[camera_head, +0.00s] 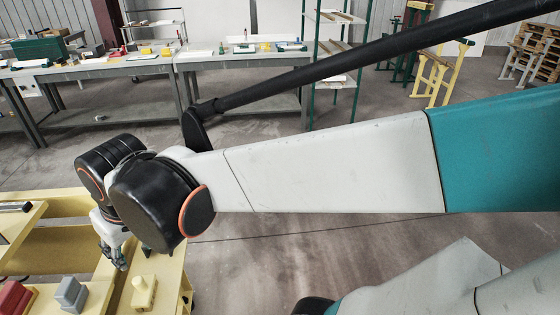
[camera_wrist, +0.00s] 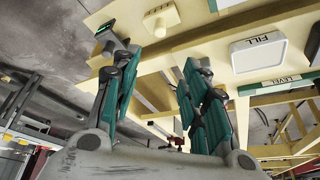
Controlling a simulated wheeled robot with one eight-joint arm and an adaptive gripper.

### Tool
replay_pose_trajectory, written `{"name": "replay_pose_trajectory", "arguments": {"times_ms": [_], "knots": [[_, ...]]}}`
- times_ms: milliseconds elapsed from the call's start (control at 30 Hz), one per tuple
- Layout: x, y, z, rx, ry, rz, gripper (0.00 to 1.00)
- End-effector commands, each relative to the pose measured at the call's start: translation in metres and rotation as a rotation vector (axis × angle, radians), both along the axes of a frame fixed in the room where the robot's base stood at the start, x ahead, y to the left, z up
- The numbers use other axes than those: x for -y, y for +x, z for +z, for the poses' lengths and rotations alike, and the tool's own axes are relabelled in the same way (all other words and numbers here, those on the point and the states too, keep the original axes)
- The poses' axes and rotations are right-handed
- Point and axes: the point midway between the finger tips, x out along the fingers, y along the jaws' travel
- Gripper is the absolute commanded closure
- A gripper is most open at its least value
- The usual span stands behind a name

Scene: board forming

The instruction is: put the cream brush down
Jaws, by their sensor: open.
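The cream brush (camera_head: 143,291) stands on the yellow bench (camera_head: 172,285) near its right edge, its knob-like handle upward. In the wrist view a cream piece that looks like the brush (camera_wrist: 160,20) lies beyond the fingertips on the bench surface. My gripper (camera_head: 119,262) is just above and to the left of the brush, apart from it in the picture. In the wrist view my gripper (camera_wrist: 160,58) has its two green-padded fingers spread, with nothing between them.
A grey block (camera_head: 70,293) and a red block (camera_head: 16,297) sit left of the brush. Grey worktables (camera_head: 120,67) stand behind; open floor lies right of the bench.

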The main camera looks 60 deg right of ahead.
Motion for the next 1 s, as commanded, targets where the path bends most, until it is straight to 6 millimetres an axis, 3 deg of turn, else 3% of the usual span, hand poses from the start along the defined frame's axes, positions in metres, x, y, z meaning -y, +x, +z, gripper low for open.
{"name": "replay_pose_trajectory", "arguments": {"times_ms": [200,400,1000], "knots": [[0.0,-0.037,0.011,0.129,-0.014,0.029,0.59],[0.0,-0.052,0.015,0.204,-0.024,0.044,0.59],[0.0,-0.055,0.016,0.223,-0.027,0.048,0.59]]}}
